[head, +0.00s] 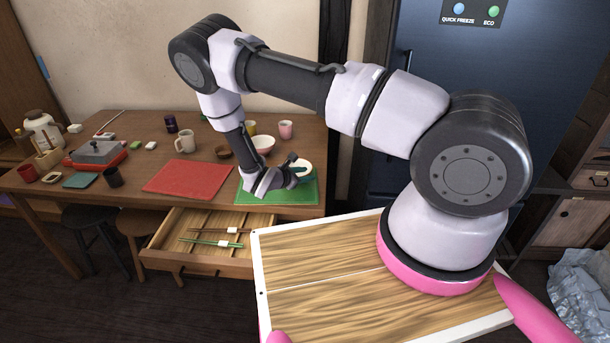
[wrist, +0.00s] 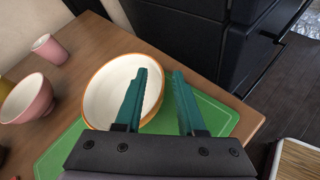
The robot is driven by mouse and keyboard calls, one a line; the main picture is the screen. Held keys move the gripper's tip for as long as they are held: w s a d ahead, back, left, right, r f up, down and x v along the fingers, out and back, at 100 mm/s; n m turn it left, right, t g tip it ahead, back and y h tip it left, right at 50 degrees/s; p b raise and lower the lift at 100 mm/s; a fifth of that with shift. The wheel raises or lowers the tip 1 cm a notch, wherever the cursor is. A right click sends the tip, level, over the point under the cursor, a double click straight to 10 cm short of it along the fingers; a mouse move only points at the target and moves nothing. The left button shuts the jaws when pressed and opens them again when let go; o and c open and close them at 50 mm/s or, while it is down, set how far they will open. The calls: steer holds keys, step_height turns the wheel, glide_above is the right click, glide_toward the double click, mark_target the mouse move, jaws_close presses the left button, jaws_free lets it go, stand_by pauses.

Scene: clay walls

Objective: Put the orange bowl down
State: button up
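The orange bowl (wrist: 108,88), white inside with an orange rim, sits on the green mat (wrist: 209,113) in the wrist view. In the head view the bowl (head: 304,165) is at the far right part of the mat (head: 250,191), partly hidden by my gripper. My gripper (wrist: 159,74) has its two teal fingers apart, with the bowl's right rim between them. The left finger overlaps the bowl's inside, and the right finger is outside it over the mat. I see no finger closed on the rim. My gripper (head: 294,168) is low at the mat in the head view.
A pink bowl (wrist: 27,98) and a pink cup (wrist: 49,49) stand left of the bowl. A red mat (head: 188,179) lies left of the green one. An open drawer (head: 203,241) with chopsticks juts out below the table (head: 142,200). A dark fridge (head: 447,62) stands behind right.

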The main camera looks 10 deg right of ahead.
steer(key=v, duration=1.2)
steer(key=s+d+r+m+g+y, duration=0.2)
steer(key=d+r+m, duration=0.25)
steer(key=r, duration=0.55)
steer(key=s+d+r+m+g+y, duration=0.25)
steer(key=r+m, duration=0.35)
steer(key=r, duration=0.4)
steer(key=s+d+r+m+g+y, duration=0.1)
steer(key=d+r+m+g, duration=0.3)
steer(key=r, duration=0.5)
steer(key=s+d+r+m+t+y, duration=0.1)
steer(key=s+r+m+t+y, duration=0.2)
steer(key=s+r, duration=0.4)
steer(key=s+d+r+m+t+y, duration=0.1)
steer(key=s+r+m+t+y, duration=0.2)
steer(key=s+r+m, duration=0.5)
step_height(320, 180, up, 5)
steer(key=shift+s+d+f+t+y, duration=0.1)
steer(key=shift+s+d+t+y, duration=0.2)
steer(key=shift+t, duration=0.55)
